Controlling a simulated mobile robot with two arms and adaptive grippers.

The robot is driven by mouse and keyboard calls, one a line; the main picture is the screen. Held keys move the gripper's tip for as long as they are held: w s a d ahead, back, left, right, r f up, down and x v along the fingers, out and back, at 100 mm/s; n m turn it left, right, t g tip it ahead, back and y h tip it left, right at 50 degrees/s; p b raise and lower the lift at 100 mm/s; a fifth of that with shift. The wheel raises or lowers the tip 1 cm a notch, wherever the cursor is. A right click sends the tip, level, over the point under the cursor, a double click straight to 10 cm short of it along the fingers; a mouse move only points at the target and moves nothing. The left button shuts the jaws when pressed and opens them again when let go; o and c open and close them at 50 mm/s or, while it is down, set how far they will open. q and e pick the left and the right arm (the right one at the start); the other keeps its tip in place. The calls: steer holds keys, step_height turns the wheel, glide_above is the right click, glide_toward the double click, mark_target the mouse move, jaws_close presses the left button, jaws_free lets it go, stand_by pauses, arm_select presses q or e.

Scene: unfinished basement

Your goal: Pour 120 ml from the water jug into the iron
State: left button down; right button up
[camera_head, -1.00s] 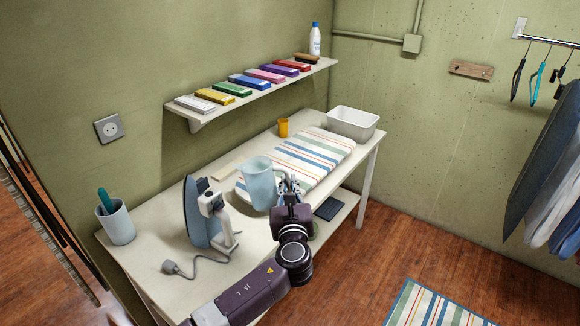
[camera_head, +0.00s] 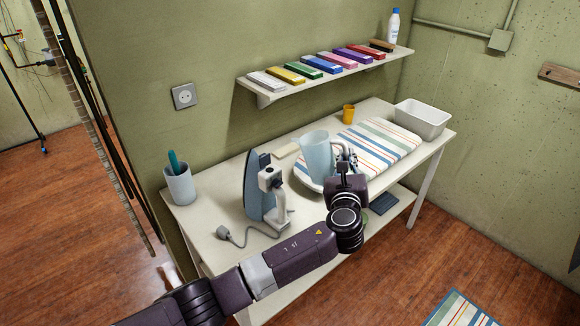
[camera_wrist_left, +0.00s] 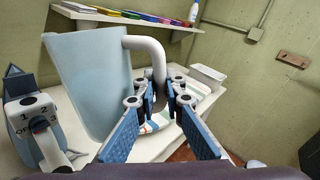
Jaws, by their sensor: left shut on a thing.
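The water jug (camera_head: 316,157) is pale blue and translucent, with a white handle. In the head view it is to the right of the iron, roughly upright with a slight tilt. My left gripper (camera_head: 347,162) is shut on the jug's handle, which also shows between the fingers in the left wrist view (camera_wrist_left: 159,62). The iron (camera_head: 262,188) stands on its heel on the table, with a blue-grey soleplate, white handle and a cord. It shows at the left edge of the left wrist view (camera_wrist_left: 35,130). Whether water is in the jug cannot be told. My right gripper is not in view.
A striped ironing pad (camera_head: 385,140) lies behind the jug. A cup with a teal tool (camera_head: 180,185) stands left of the iron. A yellow cup (camera_head: 348,114) and white basin (camera_head: 423,118) stand at the back. A shelf (camera_head: 262,97) with colored boxes hangs above.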

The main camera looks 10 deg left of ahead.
mark_target(331, 155)
arm_select(q)
steer(key=shift+r, duration=0.15)
steer(key=shift+a+r+n+p, duration=0.35)
steer(key=shift+a+n+p, duration=0.15)
steer(key=shift+p, duration=0.05)
steer(key=shift+w+a+f+n+g+h+p, duration=0.1)
steer(key=shift+a+n+h, duration=0.05)
steer(key=shift+a+n, duration=0.3)
steer(key=shift+w+a+f+n+g+h+p, duration=0.1)
steer(key=shift+a+n, duration=0.1)
steer(key=shift+a, duration=0.3)
steer(key=shift+w+a+f+n+g+h+p, duration=0.1)
steer(key=shift+a+n+h, duration=0.05)
steer(key=shift+a+n, duration=0.3)
steer(key=shift+a, duration=0.2)
steer(key=shift+a, duration=0.1)
steer(key=shift+a+f+n, duration=0.1)
steer(key=shift+a+n, duration=0.3)
steer(key=shift+a, duration=0.2)
steer(key=shift+w+a+f+n+p, duration=0.1)
steer(key=shift+w+a+n+p, duration=0.1)
steer(key=shift+a+n+p, duration=0.45)
steer(key=shift+a, duration=0.3)
steer(key=shift+f, duration=0.1)
